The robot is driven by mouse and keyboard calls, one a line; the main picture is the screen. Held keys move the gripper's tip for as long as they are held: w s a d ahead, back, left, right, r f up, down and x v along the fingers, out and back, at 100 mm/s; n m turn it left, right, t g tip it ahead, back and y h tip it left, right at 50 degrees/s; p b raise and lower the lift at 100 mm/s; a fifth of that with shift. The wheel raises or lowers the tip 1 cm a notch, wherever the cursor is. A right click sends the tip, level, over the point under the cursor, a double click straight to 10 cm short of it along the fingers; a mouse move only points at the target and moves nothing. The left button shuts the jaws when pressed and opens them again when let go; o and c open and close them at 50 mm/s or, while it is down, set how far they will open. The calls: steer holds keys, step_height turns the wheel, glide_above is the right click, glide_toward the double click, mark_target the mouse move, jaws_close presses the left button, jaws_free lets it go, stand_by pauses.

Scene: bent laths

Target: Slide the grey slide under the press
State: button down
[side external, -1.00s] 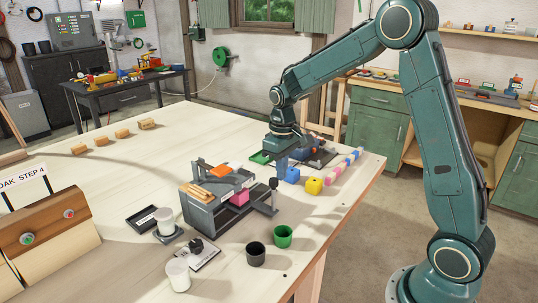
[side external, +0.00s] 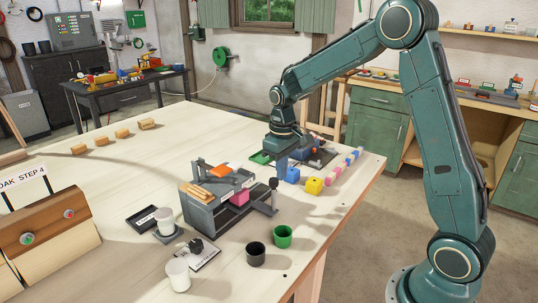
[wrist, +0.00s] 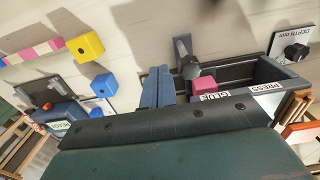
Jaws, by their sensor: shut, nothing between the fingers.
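The grey press (side external: 205,212) stands on the table, with laths and an orange piece on top. In the wrist view its PRESS label (wrist: 268,87) and a GLUE label (wrist: 216,96) show. The grey slide (side external: 262,210) sticks out of the press's right side, with an upright dark-knobbed post (side external: 273,196) at its outer end. A pink block (side external: 240,198) sits at the press opening; it also shows in the wrist view (wrist: 204,83). My gripper (side external: 281,174) is shut and empty, pointing down just behind the post. Its blue fingers (wrist: 157,85) appear left of the post, seemingly apart from it.
Black (side external: 256,254) and green (side external: 282,236) cups stand in front.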

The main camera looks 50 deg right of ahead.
steer(key=a, duration=0.8)
steer(key=shift+a, duration=0.2)
stand_by(2.7)
steer(key=shift+d, duration=0.6)
steer(key=shift+r, duration=0.2)
steer(key=shift+r, duration=2.8)
steer(key=shift+r, duration=0.1)
